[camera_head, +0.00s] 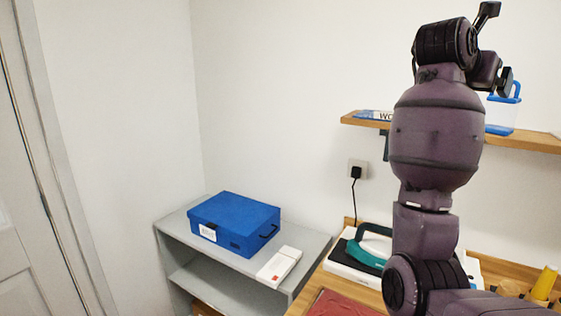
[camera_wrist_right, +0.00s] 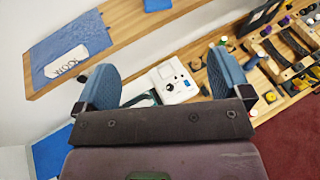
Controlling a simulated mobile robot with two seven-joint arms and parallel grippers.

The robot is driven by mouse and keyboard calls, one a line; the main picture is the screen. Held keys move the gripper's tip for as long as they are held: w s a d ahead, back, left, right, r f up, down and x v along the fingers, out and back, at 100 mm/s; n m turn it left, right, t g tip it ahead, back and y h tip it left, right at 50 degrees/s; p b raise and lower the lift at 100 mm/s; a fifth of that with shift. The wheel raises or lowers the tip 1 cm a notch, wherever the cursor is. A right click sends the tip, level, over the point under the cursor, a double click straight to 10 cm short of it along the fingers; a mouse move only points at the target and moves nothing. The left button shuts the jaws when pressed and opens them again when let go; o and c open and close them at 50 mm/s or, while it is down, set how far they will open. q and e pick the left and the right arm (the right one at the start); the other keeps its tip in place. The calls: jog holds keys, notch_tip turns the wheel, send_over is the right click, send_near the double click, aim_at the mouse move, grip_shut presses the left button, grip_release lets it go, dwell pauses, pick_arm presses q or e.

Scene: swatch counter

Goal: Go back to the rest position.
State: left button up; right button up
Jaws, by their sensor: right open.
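My right arm, purple and black, rises upright in the right half of the head view, in front of the wall shelf and counter. My right gripper shows in the right wrist view (camera_wrist_right: 164,82) with its two blue fingers wide apart and nothing between them. It is raised near the wooden shelf (camera_wrist_right: 120,40). In the head view the hand is at the top of the arm, and its fingers are hard to make out. My left gripper is not in view.
A grey unit (camera_head: 318,243) bears a blue case (camera_head: 235,222) and a white box (camera_head: 279,266). A teal-handled tool (camera_head: 370,243) lies on the counter.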

jog(key=s+d+f+n+h, duration=0.25)
jog(key=s+h, duration=0.25)
jog(key=h, duration=0.6)
jog(key=s+a+f+m+t+y, duration=0.3)
jog(key=a+f+m+t+y, duration=0.4)
jog(key=f+m+y, duration=0.7)
jog(key=s+a+f+m+t+y, duration=0.2)
jog(key=a+f+m+t+y, duration=0.3)
jog(key=a+f+m+y, duration=0.75)
jog(key=s+d+f+m+g, duration=0.1)
jog(key=s+d+f+g, duration=0.1)
jog(key=s+f+g, duration=0.45)
jog(key=s+d+f+g, duration=0.1)
jog(key=s+d+f, duration=0.25)
jog(key=f, duration=0.55)
jog(key=s+d+f+g+h, duration=0.25)
jog(key=s+f+g, duration=0.2)
jog(key=s, duration=0.45)
jog(key=s+d+f+g+h, duration=0.1)
jog(key=s+f+g+h, duration=0.3)
jog(key=s, duration=0.5)
jog(key=w+f+n+t+y, duration=0.1)
jog(key=w+f+t+y, duration=0.1)
jog(key=w+f+t, duration=0.5)
jog(key=shift+w+f+t, duration=0.4)
jog(key=shift+f, duration=1.9)
